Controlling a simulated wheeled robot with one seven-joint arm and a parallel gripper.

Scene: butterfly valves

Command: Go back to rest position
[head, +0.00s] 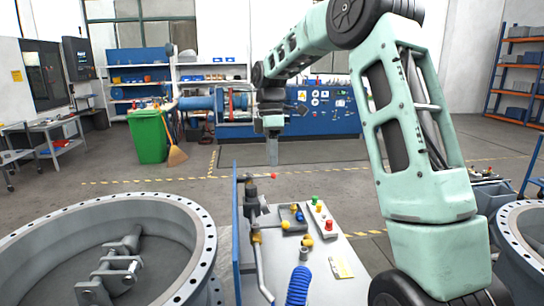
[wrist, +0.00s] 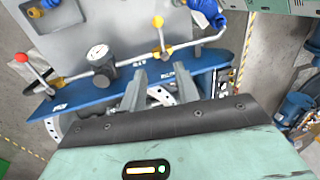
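My arm reaches forward over the work area in the head view, bent at the elbow. My gripper (head: 272,155) hangs pointing down above the far end of the valve bench (head: 338,268), with nothing visible in it. In the wrist view its two fingers stand apart with a gap between them, so my gripper (wrist: 160,80) is open and empty. Beyond the fingertips is a blue panel (wrist: 215,60) carrying a pipe, a round gauge (wrist: 97,53), a yellow-knobbed lever (wrist: 158,24) and a red-knobbed lever (wrist: 24,60). I see no contact with them.
A large flanged butterfly valve (head: 205,222) stands at left, another (head: 508,240) at right. A green bin (head: 148,136) and broom (head: 175,150) stand further back, before blue shelves (head: 139,88). Open floor (head: 120,170) lies behind the left valve.

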